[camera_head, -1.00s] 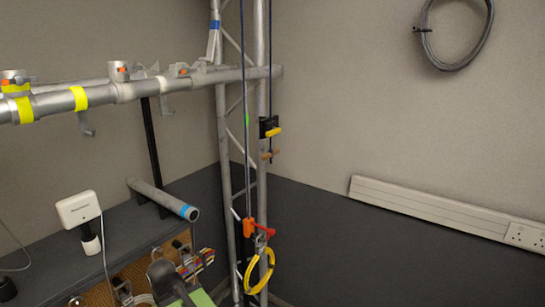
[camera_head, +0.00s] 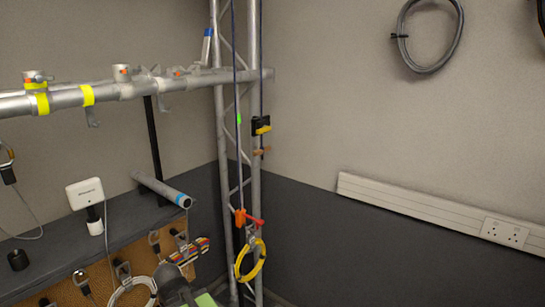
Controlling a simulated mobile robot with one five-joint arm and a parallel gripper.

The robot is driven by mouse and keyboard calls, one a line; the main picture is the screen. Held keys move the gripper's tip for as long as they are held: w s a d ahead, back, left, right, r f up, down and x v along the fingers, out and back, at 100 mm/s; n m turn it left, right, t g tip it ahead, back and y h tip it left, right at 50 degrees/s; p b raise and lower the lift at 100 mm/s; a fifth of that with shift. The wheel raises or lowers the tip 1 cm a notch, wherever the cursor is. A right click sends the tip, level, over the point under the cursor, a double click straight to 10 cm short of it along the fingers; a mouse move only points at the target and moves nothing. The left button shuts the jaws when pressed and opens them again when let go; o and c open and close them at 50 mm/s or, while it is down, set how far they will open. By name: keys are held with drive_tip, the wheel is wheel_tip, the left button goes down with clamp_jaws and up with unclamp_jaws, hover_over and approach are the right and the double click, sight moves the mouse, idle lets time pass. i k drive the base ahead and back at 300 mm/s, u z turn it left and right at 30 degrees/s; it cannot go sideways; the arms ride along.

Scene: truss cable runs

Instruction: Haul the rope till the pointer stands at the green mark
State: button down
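A dark rope (camera_head: 234,70) runs down along the silver truss upright, with a second dark line just to its right. A bright green mark (camera_head: 238,119) shows high on the left line. Well below it an orange block (camera_head: 240,218) with a red arm, perhaps the pointer, hangs at the truss. A black fitting with a yellow lever (camera_head: 261,126) sits on the right line, with a brown wooden handle (camera_head: 262,151) just below. A yellow coil (camera_head: 250,261) hangs under the orange block. My gripper's fingers do not show; a dark arm part shows at the bottom edge.
A horizontal silver truss tube (camera_head: 100,93) with clamps crosses at the left. Below it is a dark shelf (camera_head: 45,258) with a white box (camera_head: 85,193) and a loose grey pipe (camera_head: 162,189). White trunking (camera_head: 410,205) runs along the right wall. The space right of the truss looks clear.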

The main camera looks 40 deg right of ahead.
sight(261, 150)
drive_tip(key=k, duration=0.85)
drive_tip(key=z, duration=0.4)
drive_tip(key=i, duration=1.75)
drive_tip(key=u, duration=0.3)
